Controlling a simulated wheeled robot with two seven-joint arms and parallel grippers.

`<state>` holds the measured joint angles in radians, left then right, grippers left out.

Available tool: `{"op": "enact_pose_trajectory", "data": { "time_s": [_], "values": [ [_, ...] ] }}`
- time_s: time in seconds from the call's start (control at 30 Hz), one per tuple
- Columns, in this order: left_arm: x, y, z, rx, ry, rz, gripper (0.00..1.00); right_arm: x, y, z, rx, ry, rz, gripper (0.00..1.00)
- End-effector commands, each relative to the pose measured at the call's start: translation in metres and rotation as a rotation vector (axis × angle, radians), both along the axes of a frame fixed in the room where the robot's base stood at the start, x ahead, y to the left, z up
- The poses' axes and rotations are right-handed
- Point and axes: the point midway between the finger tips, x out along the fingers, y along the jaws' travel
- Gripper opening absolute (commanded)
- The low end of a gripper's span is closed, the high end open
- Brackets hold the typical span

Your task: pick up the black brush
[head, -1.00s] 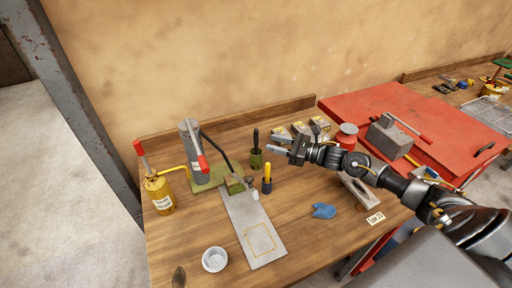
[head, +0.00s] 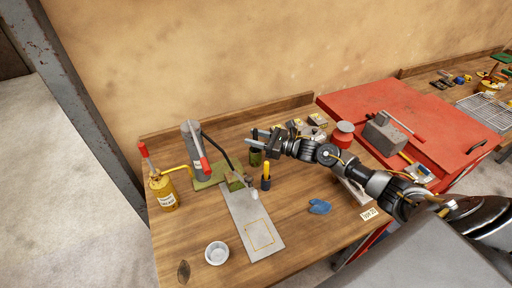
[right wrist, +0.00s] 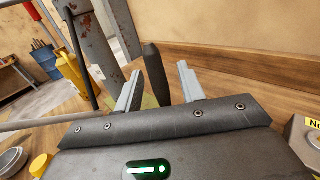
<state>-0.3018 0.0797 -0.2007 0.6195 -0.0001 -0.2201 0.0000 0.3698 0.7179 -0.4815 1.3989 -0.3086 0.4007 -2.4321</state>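The black brush stands upright with its dark handle (right wrist: 155,75) up, between the two open fingers of my right gripper (right wrist: 159,88) in the right wrist view. In the head view the right gripper (head: 257,141) is at the green holder (head: 255,158), and its fingers hide most of the handle. The fingers show clear gaps to the handle on both sides. My left gripper is not in view.
A yellow-handled tool (head: 266,174) stands in a dark holder close in front. A grey cylinder (head: 191,141) with a hose and a yellow oil can (head: 163,192) stand left. A grey plate (head: 247,211), white bowl (head: 216,253) and blue cloth (head: 319,207) lie on the wooden bench.

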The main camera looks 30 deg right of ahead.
Motion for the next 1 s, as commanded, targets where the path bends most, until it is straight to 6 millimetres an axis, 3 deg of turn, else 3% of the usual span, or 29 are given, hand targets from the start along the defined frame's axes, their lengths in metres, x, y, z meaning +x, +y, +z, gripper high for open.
{"op": "enact_pose_trajectory", "data": {
  "time_s": [0.03, 0.33, 0.77, 1.0],
  "values": [
    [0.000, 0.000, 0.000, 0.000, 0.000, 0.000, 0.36, 0.000, 0.000, 0.000, 0.000, 0.000, 0.000, 0.38],
    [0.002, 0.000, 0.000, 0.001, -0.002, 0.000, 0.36, 0.000, 0.000, 0.000, 0.000, 0.000, 0.000, 0.00],
    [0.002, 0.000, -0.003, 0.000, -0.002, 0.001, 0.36, 0.000, -0.001, 0.006, 0.001, -0.002, 0.000, 0.00],
    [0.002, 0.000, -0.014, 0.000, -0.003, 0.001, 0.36, 0.000, 0.000, 0.036, -0.001, -0.005, 0.002, 0.00]
  ]
}}
